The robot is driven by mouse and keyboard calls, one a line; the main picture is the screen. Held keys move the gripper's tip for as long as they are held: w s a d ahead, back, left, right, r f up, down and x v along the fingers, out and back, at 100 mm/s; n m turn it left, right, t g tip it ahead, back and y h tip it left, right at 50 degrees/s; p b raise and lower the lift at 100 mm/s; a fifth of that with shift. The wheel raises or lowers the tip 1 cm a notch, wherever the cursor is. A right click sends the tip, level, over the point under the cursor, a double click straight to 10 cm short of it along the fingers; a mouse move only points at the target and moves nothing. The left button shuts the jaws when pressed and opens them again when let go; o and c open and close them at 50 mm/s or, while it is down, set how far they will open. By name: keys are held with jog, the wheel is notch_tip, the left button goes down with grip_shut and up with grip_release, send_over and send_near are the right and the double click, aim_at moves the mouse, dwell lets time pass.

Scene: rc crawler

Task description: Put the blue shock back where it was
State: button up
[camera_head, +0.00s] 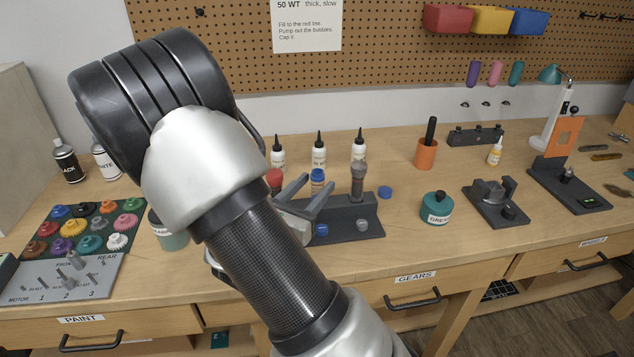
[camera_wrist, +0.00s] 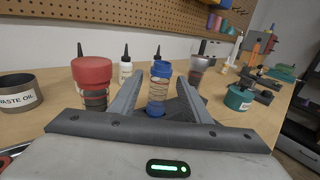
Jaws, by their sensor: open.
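The blue shock (camera_head: 318,177) stands upright at the dark shock stand (camera_head: 350,225), behind a blue disc (camera_head: 322,231) on the stand's front. In the wrist view the blue shock (camera_wrist: 160,85) has a blue top, a pale coil and a blue foot. My gripper (camera_wrist: 160,92) is open, with one finger on either side of the blue shock; I cannot see finger contact. In the head view my gripper (camera_head: 317,190) is partly hidden by my arm. Whether the shock's foot is fully seated is hidden.
A red-topped shock (camera_wrist: 92,82) stands left of the fingers. A grey shock (camera_head: 357,180) stands to the right. Dropper bottles (camera_head: 319,153) are behind. A blue cap (camera_head: 385,192) and a green grease jar (camera_head: 437,208) lie to the right. A waste oil cup (camera_wrist: 18,95) is at left.

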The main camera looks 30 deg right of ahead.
jog(key=v, duration=0.9)
jog(key=shift+a, duration=0.2)
jog(key=s+d+r+m+g+y, duration=0.1)
jog(key=s+d+m+g+y, duration=0.15)
jog(key=s+m+g, duration=0.35)
jog(key=s+d+r+m+g+y, duration=0.2)
jog(key=s+d+m+g, duration=0.25)
jog(key=s+m, duration=0.4)
jog(key=s+a+r+m+t+y, duration=0.2)
jog(key=a+r+m+t+y, duration=0.3)
jog(key=a+r+m+y, duration=0.3)
jog(key=a+m+y, duration=0.2)
jog(key=a, duration=0.2)
jog(key=shift+r+m, duration=0.35)
jog(key=shift+d+t, duration=0.15)
jog(key=shift+t, duration=0.1)
